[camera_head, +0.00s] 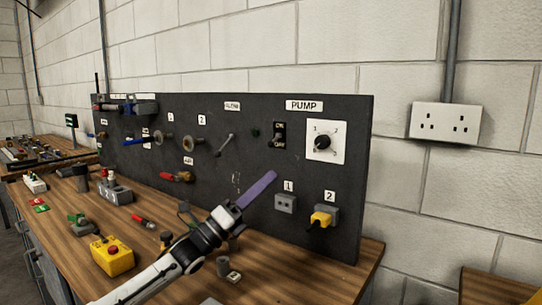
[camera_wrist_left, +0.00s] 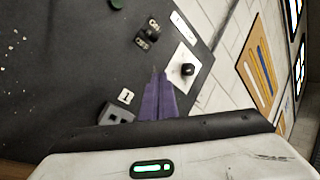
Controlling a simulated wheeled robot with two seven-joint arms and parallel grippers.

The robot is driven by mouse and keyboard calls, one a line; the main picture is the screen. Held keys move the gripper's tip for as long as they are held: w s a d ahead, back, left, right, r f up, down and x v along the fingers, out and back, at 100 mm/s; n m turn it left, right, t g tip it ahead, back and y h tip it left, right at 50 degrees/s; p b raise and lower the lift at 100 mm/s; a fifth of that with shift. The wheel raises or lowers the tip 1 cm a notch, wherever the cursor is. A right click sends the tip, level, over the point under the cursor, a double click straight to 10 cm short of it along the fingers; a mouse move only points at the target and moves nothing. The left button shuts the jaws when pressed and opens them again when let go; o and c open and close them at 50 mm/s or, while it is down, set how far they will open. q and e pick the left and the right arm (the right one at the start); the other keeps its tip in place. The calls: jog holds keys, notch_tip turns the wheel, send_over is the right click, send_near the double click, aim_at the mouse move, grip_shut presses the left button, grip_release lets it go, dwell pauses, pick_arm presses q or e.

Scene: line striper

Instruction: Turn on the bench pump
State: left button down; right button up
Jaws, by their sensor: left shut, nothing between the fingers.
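The black panel (camera_head: 222,160) stands at the back of the bench. Under its PUMP label (camera_head: 304,105) are a black ON/OFF switch (camera_head: 279,134) and a white plate with a black dial (camera_head: 325,141). I cannot tell which way the switch lever is set. In the left wrist view the switch (camera_wrist_left: 147,35) lies beyond the fingertips, and the dial (camera_wrist_left: 188,69) is to their right. My left gripper (camera_head: 272,175) is shut and empty, its purple fingers below the switch and apart from it. My right gripper is not in view.
Sockets 1 (camera_head: 285,204) and 2 are low on the panel; a yellow plug (camera_head: 321,219) sits in socket 2. A dark green lamp (camera_head: 254,133) is left of the switch. A yellow box with a red button (camera_head: 112,255) and loose parts lie on the wooden bench (camera_head: 290,270).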

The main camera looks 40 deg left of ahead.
aim_at(274, 140)
pick_arm(q)
jog(key=p+x, duration=0.1)
jog(key=x, duration=0.6)
jog(key=shift+w+r, duration=0.25)
jog(key=shift+r, duration=0.05)
jog(key=s+a, duration=0.1)
jog(key=s+a+r+p, duration=0.1)
jog(key=a, duration=0.1)
jog(key=shift+s+r, duration=0.1)
jog(key=shift+s+r+g+p, duration=0.1)
jog(key=shift+r+g+p, duration=0.2)
jog(key=shift+p, duration=0.45)
